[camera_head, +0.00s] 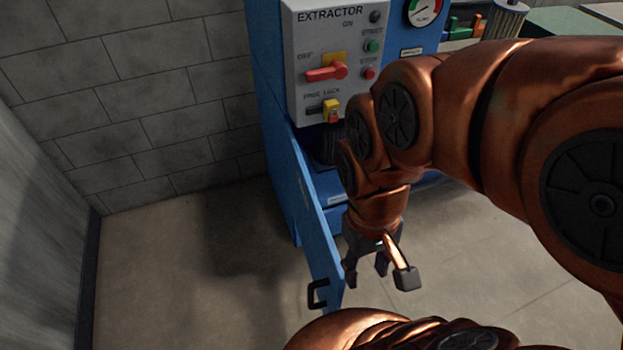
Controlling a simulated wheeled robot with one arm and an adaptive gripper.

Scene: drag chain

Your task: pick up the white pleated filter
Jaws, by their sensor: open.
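My gripper (380,272) is low in the middle of the view, fingers pointing down, open and empty. It is far from the pale cylinder, beside the open blue door. My copper arm crosses the right side and hides much of the area between.
A blue extractor cabinet (267,70) carries a grey control panel (330,45) with a red switch. Its blue door (308,205) stands open, with a black handle (317,293). A dark object (327,147) shows inside. The floor (190,285) at left is clear.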

